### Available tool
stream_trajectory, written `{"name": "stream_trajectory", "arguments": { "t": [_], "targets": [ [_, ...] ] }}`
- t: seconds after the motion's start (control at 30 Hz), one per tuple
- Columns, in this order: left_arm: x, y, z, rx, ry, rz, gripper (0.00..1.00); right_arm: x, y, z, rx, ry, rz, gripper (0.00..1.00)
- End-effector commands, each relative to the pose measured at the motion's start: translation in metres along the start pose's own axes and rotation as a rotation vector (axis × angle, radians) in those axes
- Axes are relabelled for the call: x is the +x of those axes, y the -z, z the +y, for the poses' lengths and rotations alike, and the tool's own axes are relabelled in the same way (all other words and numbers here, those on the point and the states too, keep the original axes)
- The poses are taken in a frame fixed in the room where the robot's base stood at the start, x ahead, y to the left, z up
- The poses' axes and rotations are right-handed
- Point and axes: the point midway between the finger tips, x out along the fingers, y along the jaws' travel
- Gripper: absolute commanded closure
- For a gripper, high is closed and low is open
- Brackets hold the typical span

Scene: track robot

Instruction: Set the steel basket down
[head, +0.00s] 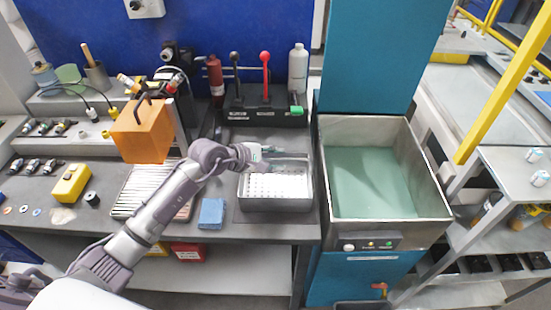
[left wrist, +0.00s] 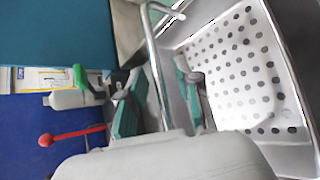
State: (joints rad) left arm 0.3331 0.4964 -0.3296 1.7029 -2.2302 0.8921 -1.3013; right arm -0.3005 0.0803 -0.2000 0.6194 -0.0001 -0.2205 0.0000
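The steel basket (head: 276,204), a rectangular metal bin with a perforated floor, is on the bench left of the sink. Its perforated inside also fills the right of the left wrist view (left wrist: 240,75). My left gripper (head: 268,153) is over the basket's back part. In the left wrist view, the basket's thin handle bar (left wrist: 152,55) runs between the teal finger pads of my left gripper (left wrist: 160,90). A gap shows beside the bar, so the fingers look open around it. The basket's underside is hidden. My right gripper is not in view.
A sink with green liquid (head: 372,180) stands right of the basket. A blue cloth (head: 212,213) and a ribbed tray (head: 135,205) lie to the left. Behind are a lever box (head: 262,117), a white bottle (head: 298,75) and a red bottle (head: 216,78). An orange block (head: 140,135) stands further left.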

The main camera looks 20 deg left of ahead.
Motion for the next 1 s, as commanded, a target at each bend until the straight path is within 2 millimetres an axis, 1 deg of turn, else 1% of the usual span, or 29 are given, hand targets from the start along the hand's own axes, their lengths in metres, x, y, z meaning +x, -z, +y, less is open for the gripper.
{"name": "stream_trajectory", "arguments": {
  "t": [0.17,0.23,0.37,0.5,0.7,0.83,1.0],
  "targets": [
    [-0.002,-0.003,0.003,-0.001,0.000,-0.001,0.66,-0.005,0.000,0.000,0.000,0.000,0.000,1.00],
    [-0.009,0.001,0.002,0.003,-0.002,0.002,0.66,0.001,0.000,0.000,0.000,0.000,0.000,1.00],
    [-0.032,0.001,-0.001,0.005,0.000,0.003,0.66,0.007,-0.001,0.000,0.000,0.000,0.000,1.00],
    [-0.064,0.001,-0.001,0.007,0.000,0.003,0.66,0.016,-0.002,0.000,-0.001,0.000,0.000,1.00],
    [-0.101,0.002,-0.001,0.002,0.000,0.003,0.66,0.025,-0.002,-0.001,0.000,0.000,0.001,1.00],
    [-0.115,0.000,0.000,0.001,0.000,0.001,0.66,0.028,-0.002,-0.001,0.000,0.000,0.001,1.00],
    [-0.121,-0.001,0.001,0.000,0.001,0.000,0.66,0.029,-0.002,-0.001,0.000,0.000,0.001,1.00]
  ]
}}
